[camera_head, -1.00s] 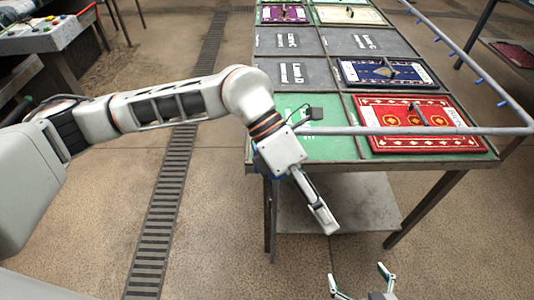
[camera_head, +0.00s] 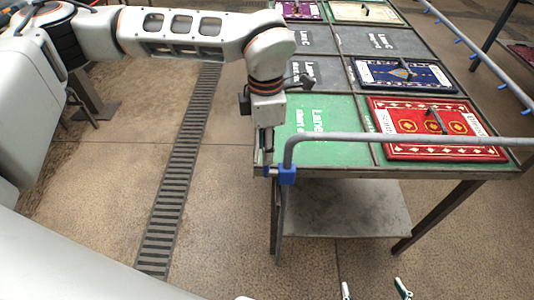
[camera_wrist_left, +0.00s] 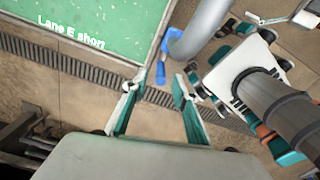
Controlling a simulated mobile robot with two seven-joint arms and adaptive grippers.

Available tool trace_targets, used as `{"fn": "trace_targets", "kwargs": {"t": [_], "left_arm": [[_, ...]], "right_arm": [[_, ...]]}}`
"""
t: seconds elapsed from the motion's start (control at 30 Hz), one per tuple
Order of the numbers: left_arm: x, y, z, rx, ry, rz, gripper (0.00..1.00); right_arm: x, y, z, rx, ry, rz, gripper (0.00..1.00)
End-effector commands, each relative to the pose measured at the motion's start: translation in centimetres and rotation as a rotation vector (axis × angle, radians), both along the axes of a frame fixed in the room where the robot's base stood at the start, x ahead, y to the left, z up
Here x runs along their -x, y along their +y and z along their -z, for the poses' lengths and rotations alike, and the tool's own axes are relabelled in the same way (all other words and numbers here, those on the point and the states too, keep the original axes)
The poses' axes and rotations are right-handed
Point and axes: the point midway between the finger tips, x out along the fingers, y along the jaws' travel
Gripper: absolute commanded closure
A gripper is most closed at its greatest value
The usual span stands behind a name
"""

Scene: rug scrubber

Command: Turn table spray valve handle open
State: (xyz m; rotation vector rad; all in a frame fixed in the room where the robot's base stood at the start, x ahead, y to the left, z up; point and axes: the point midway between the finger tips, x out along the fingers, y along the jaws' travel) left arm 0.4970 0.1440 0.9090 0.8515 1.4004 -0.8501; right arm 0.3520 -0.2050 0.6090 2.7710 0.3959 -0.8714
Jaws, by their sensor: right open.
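A blue valve (camera_head: 287,175) sits on the grey pipe at the table's near left corner. Its small blue handle (camera_head: 270,171) sticks out to the left. In the left wrist view the valve (camera_wrist_left: 173,42) is beyond my fingertips and its handle (camera_wrist_left: 160,73) points down between them. My left gripper (camera_head: 267,158) points down at the corner, seen edge-on in the head view. In the wrist view the left gripper (camera_wrist_left: 157,88) is open with its fingers either side of the handle's end; contact cannot be told. My right gripper (camera_head: 374,287) is open and empty at the bottom edge.
The grey pipe (camera_head: 410,138) runs right above the table's near edge. The green table (camera_head: 330,110) holds several small rugs, including a red one (camera_head: 435,125) and a blue one (camera_head: 402,75). A lower shelf (camera_head: 345,208) lies underneath.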

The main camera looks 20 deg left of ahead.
Motion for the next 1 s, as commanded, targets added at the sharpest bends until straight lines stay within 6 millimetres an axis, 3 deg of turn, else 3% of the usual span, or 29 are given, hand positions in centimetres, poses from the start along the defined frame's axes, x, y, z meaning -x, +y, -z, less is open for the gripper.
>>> {"fn": "trace_targets", "kwargs": {"t": [0.2,0.57,0.7,1.0], "left_arm": [[0.0,0.0,2.6,0.001,0.002,0.001,0.72],[0.0,-0.1,3.1,0.001,0.000,0.002,0.72],[0.0,-0.1,3.1,0.002,0.000,0.002,1.00],[-0.2,-0.1,3.1,0.001,-0.005,0.002,1.00]], "right_arm": [[0.2,0.1,0.3,0.002,0.004,-0.002,0.08],[-0.4,0.1,-0.2,0.001,-0.008,-0.002,0.08],[-0.4,0.1,-0.2,0.001,-0.008,-0.002,0.08],[-0.4,0.1,-0.2,0.001,-0.009,-0.002,0.08]]}}
